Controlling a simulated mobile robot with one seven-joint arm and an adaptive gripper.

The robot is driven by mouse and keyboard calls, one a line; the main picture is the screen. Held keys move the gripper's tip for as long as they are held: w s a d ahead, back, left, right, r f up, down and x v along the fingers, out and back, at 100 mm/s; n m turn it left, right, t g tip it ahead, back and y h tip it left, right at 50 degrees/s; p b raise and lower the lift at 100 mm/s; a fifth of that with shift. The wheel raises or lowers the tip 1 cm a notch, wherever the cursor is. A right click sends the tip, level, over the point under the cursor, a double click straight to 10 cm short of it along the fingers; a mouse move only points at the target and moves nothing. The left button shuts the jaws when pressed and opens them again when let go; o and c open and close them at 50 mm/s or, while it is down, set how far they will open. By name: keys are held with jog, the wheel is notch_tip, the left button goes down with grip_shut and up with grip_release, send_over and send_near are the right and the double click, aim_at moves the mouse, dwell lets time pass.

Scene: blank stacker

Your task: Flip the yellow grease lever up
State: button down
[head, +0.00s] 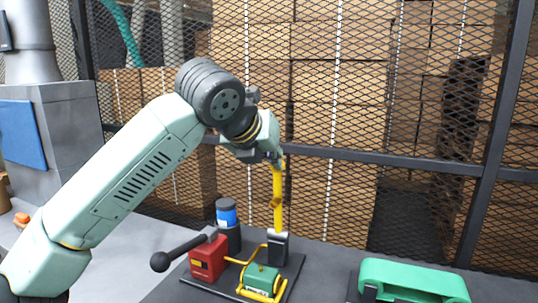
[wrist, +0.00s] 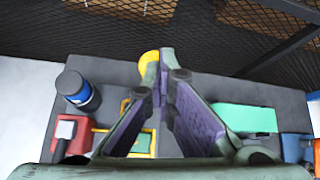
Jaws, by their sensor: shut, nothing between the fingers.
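The yellow grease lever (head: 278,205) stands upright in a dark and light bracket (head: 278,248) on a dark base plate in the head view. My gripper (head: 275,160) is at the lever's top end, with its fingers mostly hidden there by the wrist. In the wrist view my gripper (wrist: 163,62) has its fingertips together with nothing between them. A round yellow end of the lever (wrist: 147,66) shows just left of the fingertips. It looks very close to them, but I cannot tell whether they touch. The lever's lower part is hidden behind the fingers in the wrist view.
On the base plate are a red box (head: 208,260) with a black ball-ended handle (head: 178,251), a blue-banded cylinder (head: 228,220) and a green block (head: 262,278) with yellow tubing. A green handled case (head: 412,276) stands right. A mesh fence (head: 340,100) rises behind.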

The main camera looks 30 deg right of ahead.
dwell(0.3)
jog(key=v, duration=1.2)
